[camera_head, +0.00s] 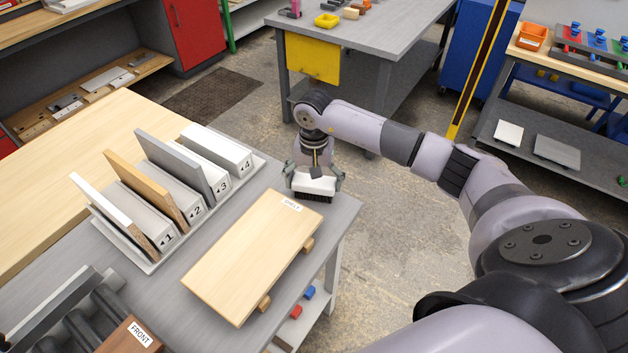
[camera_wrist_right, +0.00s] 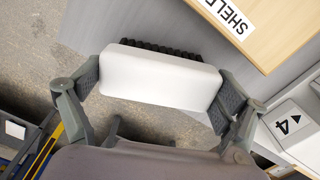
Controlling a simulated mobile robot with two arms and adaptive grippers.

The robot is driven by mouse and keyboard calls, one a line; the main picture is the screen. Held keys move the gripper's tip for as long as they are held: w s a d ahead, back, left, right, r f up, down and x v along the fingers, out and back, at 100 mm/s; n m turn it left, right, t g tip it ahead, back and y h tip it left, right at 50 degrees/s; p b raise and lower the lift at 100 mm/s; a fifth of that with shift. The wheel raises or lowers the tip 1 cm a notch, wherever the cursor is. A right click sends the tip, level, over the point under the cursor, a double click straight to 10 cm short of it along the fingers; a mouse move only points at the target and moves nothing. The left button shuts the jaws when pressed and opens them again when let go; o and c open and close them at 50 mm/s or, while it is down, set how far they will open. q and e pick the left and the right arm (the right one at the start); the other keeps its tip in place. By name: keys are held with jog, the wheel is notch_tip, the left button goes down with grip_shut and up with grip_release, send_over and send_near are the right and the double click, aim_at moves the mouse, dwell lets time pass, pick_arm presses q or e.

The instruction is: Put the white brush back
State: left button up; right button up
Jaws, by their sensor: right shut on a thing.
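The white brush (camera_head: 313,186) has a white block back and dark bristles facing down. My right gripper (camera_head: 314,180) is shut on it, one finger at each end. The brush is at the far right corner of the grey table (camera_head: 345,213), beyond the board marked SHELF. I cannot tell whether the bristles touch the table. In the right wrist view the brush (camera_wrist_right: 160,75) sits between both finger pads, with floor and table edge behind it. My left gripper is not in view.
A wooden SHELF board (camera_head: 250,255) on small blocks lies close in front of the brush. A slotted rack (camera_head: 180,200) numbered 1 to 4 holds several upright boards to the left. A dark rack with a FRONT label (camera_head: 130,335) is at lower left. Open floor lies right.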

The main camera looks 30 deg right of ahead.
jog(key=shift+f, duration=0.15)
jog(key=o, duration=0.8)
jog(key=shift+o, duration=0.2)
jog(key=shift+r, duration=0.45)
notch_tip(320, 180, up, 12)
jog(key=b, duration=0.3)
jog(key=shift+f, duration=0.25)
